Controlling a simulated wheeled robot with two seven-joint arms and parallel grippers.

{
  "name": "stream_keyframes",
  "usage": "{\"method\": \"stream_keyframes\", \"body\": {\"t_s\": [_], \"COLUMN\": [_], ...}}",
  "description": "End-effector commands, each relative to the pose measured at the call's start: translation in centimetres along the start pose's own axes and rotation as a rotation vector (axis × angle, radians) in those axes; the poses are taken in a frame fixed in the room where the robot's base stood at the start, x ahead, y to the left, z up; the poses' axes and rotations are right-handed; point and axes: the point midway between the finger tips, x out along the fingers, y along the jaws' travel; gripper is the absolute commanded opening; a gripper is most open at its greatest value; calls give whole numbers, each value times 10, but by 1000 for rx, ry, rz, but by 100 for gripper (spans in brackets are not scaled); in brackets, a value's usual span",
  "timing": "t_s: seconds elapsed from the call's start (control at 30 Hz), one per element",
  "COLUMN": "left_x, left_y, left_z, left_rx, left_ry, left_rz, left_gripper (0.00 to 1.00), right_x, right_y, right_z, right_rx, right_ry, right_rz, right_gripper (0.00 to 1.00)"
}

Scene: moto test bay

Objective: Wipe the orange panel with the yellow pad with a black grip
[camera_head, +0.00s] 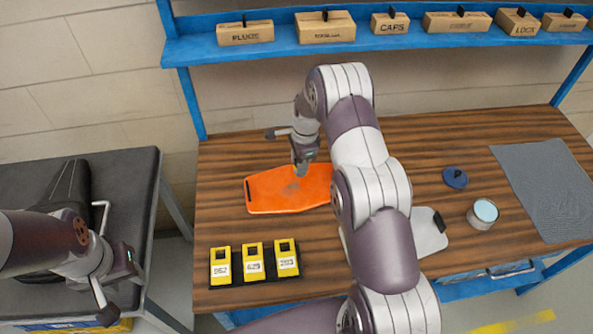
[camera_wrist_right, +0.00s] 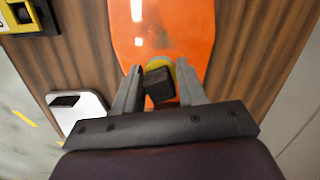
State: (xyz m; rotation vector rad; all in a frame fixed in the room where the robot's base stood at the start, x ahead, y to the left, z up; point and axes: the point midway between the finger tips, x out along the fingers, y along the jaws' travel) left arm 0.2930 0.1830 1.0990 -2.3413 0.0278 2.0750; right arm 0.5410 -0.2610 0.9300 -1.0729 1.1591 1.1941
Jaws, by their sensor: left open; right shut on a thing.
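The orange panel (camera_head: 272,196) lies flat on the wooden workbench, with a darker smudge near its middle. It also shows in the right wrist view (camera_wrist_right: 178,35). My right gripper (camera_head: 300,168) points down over the panel. In the right wrist view its fingers (camera_wrist_right: 160,90) are closed on the black grip of the yellow pad (camera_wrist_right: 159,63), with the pad at the panel's surface. I cannot tell whether the pad touches the panel. My left gripper (camera_head: 122,287) is open and empty, beside the bench at the lower left.
Three yellow numbered blocks (camera_head: 254,263) stand at the bench's front left. A pale plate (camera_head: 429,238) with a black grip, a round tin (camera_head: 482,214), a dark blue lid (camera_head: 455,178) and a grey mat (camera_head: 545,188) lie right. Labelled boxes line the blue shelf (camera_head: 280,47).

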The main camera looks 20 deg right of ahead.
Motion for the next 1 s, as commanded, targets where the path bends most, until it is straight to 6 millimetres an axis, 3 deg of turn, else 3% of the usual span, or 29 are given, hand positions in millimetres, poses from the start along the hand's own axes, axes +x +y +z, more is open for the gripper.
{"method": "stream_keyframes", "body": {"t_s": [0.2,0.7,1.0], "left_x": [0,40,40], "left_y": [0,0,0], "left_z": [0,5,5], "left_rx": [0,0,0], "left_ry": [0,0,0], "left_rz": [0,0,0], "left_gripper": [43,43,43], "right_x": [0,54,56], "right_y": [-7,-7,-7], "right_z": [-3,-9,-9], "right_rx": [172,173,172], "right_ry": [-10,-10,-10], "right_rz": [-13,-13,-14], "right_gripper": [16,16,16]}}
